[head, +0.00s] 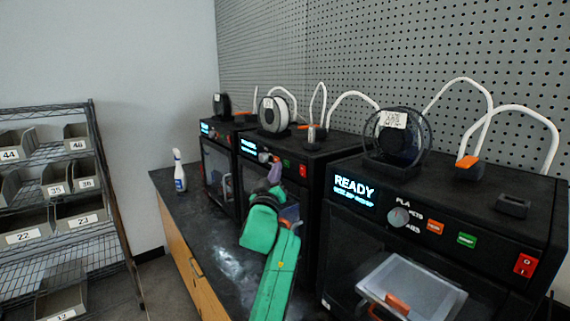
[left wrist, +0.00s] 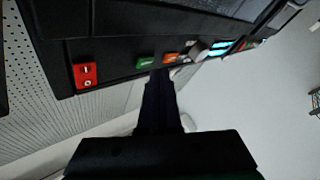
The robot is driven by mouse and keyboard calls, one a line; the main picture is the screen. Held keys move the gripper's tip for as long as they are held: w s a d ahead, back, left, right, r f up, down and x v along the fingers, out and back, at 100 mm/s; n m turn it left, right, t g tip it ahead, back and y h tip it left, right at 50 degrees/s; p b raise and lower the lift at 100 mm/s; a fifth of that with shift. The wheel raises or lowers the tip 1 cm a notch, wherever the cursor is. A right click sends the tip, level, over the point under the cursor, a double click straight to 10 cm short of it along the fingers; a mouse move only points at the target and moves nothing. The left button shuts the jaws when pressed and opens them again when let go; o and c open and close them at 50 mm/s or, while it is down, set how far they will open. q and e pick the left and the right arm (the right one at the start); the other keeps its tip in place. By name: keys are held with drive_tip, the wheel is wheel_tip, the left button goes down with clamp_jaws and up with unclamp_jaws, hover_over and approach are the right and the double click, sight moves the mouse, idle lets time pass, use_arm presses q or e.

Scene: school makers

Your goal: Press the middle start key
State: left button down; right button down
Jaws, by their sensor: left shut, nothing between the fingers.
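The middle printer (head: 318,155) stands between two similar black printers on the bench. Its front panel has a lit display (head: 249,147), a knob (head: 264,157), a green key (head: 287,164) and a red switch (head: 303,171). My left gripper (head: 275,163) is shut and empty, with its tips in front of this panel. In the left wrist view the shut fingers (left wrist: 160,76) point at the panel, close to the green key (left wrist: 146,62) and the orange key (left wrist: 170,57). Whether the tips touch a key cannot be told. My right gripper is out of view.
The near printer (head: 480,205) shows READY, with a clear-lidded front tray (head: 412,287). The far printer (head: 218,165) is beyond. A spray bottle (head: 179,171) stands on the dark bench (head: 215,245). A wire rack with bins (head: 50,225) is at left.

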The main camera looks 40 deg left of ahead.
use_arm(q)
drive_tip(key=s+p, duration=0.1)
drive_tip(key=s, duration=0.1)
drive_tip(key=s+a+p, duration=0.1)
drive_tip(key=s+p, duration=0.1)
drive_tip(key=s, duration=0.1)
drive_tip(key=shift+s+a, duration=0.35)
idle(0.6)
